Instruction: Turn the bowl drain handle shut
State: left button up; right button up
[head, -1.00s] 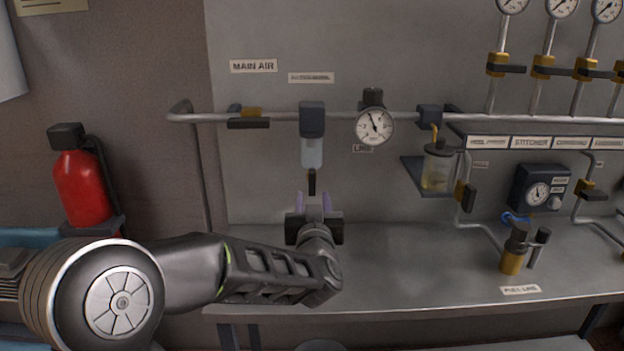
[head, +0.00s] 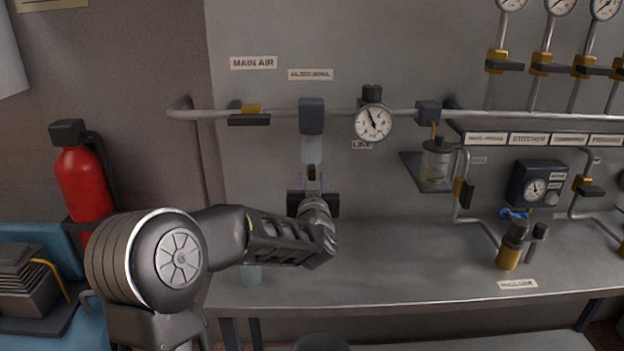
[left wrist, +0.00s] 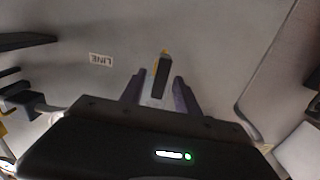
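The clear filter bowl (head: 312,149) hangs under a dark filter head (head: 311,116) on the main air pipe. The small dark drain handle (head: 311,171) points down below the bowl. In the left wrist view the fingers of my left gripper (left wrist: 158,88) are apart, one on each side of the handle, with gaps showing. My right gripper is not in view.
A pressure gauge (head: 373,123) sits right of the bowl on the pipe, and an oiler jar (head: 436,163) further right. A yellow-and-black valve lever (head: 249,119) is left. The bench middle is clear.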

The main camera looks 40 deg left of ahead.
pick_arm(q)
jog(key=shift+c, duration=0.5)
grip_shut()
